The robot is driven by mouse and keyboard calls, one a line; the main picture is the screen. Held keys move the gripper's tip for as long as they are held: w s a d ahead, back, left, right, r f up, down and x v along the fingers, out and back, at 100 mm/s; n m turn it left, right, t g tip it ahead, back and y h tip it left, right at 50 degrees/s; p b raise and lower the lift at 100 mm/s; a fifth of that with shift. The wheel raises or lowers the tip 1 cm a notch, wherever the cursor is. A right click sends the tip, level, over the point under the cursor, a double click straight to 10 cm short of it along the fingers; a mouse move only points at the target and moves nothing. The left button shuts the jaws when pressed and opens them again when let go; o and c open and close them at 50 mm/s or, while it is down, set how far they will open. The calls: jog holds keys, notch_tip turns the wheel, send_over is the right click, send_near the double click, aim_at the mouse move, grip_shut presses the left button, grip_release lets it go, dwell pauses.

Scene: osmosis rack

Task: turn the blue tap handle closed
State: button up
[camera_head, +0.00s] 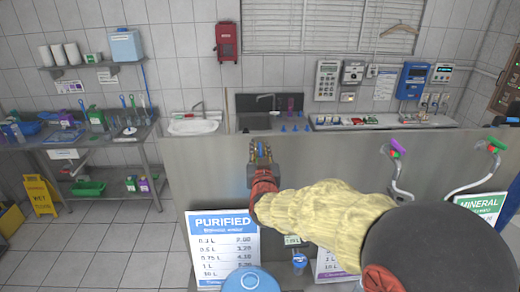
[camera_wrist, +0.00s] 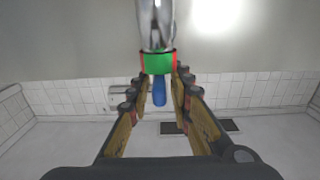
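The blue tap handle (camera_wrist: 160,92) shows in the wrist view, below a green collar (camera_wrist: 158,64) and a chrome spout (camera_wrist: 155,25). My gripper (camera_wrist: 160,82) has one finger on each side of the handle, with small gaps that appear to remain, so it looks open around the handle. Whether either fingertip touches is hard to tell. In the head view, my gripper (camera_head: 260,152) is at the top of the grey counter panel, with a bit of blue between its fingers. It hides most of the tap there.
Two other curved taps, with a red-and-purple top (camera_head: 393,149) and a red-and-green top (camera_head: 495,147), stand at the right. A purified price sign (camera_head: 224,240) and a blue bottle lid (camera_head: 250,280) are below. A sink (camera_head: 195,124) is behind.

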jog(key=shift+a, duration=0.1)
grip_shut()
